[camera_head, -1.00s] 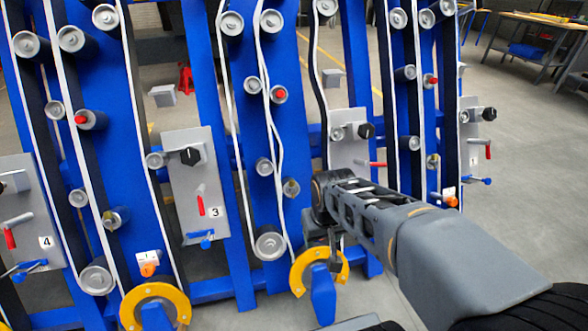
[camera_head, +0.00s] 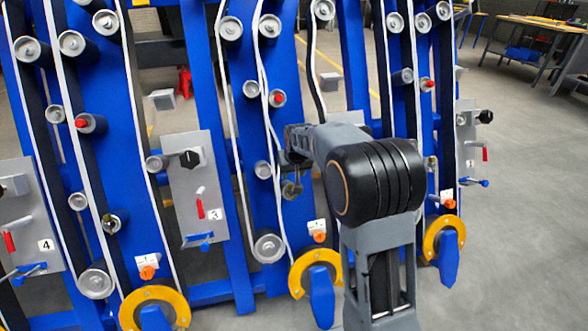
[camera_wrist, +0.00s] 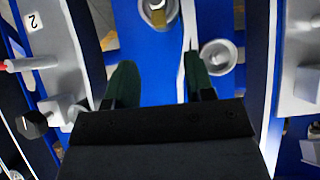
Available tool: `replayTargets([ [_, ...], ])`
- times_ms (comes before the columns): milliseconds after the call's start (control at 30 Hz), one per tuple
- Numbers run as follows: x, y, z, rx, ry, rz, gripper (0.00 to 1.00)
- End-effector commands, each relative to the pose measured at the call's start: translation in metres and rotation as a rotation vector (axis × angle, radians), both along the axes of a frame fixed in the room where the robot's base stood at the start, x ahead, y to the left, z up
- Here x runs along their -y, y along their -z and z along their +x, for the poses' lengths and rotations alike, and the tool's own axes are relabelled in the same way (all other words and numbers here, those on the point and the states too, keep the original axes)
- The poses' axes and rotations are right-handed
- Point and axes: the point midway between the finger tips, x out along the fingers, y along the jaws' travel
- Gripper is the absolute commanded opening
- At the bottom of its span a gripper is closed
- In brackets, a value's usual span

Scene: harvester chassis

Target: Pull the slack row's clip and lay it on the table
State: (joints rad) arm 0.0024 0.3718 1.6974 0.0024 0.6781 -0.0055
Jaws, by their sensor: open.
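The middle row (camera_head: 255,170) has a white belt (camera_head: 282,160) that bows and crosses itself, unlike the straighter belts beside it. A pulley with a brass-coloured centre (camera_head: 291,189) sits low in this row, close to my wrist. It seems to be the one at the top of the wrist view (camera_wrist: 158,12). I cannot make out for certain which small part is the clip. My gripper (camera_wrist: 157,68) is open and empty, its two dark green fingers apart in front of the blue panel. In the head view my arm partly hides the gripper.
A grey roller (camera_wrist: 218,57) stands just right of the fingers. The number 2 plate (camera_wrist: 40,45) with its black knob is at the left. An orange piece with a white tag (camera_head: 319,238) and a yellow ring (camera_head: 292,275) are below. A table (camera_head: 530,30) stands back right.

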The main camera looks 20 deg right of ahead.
Motion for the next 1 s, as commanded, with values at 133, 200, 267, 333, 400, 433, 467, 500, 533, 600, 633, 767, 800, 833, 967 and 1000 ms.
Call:
replayTargets([
  [133,0.000,0.031,0.011,-0.003,0.000,0.000,0.49],
  [200,0.000,0.042,0.015,-0.004,0.001,0.000,0.49],
  [267,0.000,0.051,0.019,-0.003,0.001,0.000,0.49],
  [333,0.001,0.060,0.023,-0.002,0.001,0.000,0.49],
  [400,0.001,0.068,0.026,-0.003,0.001,-0.001,0.49],
  [433,0.001,0.071,0.027,-0.003,0.001,-0.001,0.49],
  [467,0.001,0.073,0.029,-0.003,0.001,-0.001,0.49],
  [500,0.001,0.076,0.030,-0.003,0.001,-0.001,0.49],
  [533,0.001,0.078,0.031,-0.003,0.002,0.000,0.49],
  [600,0.001,0.082,0.033,-0.001,0.002,0.000,0.49],
  [633,0.001,0.083,0.034,-0.001,0.002,0.000,0.49],
  [767,0.001,0.086,0.035,-0.001,0.002,0.000,0.49],
  [800,0.001,0.087,0.035,-0.001,0.002,0.000,0.49],
  [833,0.001,0.087,0.035,-0.001,0.002,0.000,0.49],
  [967,0.001,0.087,0.035,-0.001,0.002,0.000,0.49],
  [1000,0.001,0.087,0.035,-0.001,0.002,0.000,0.49],
])
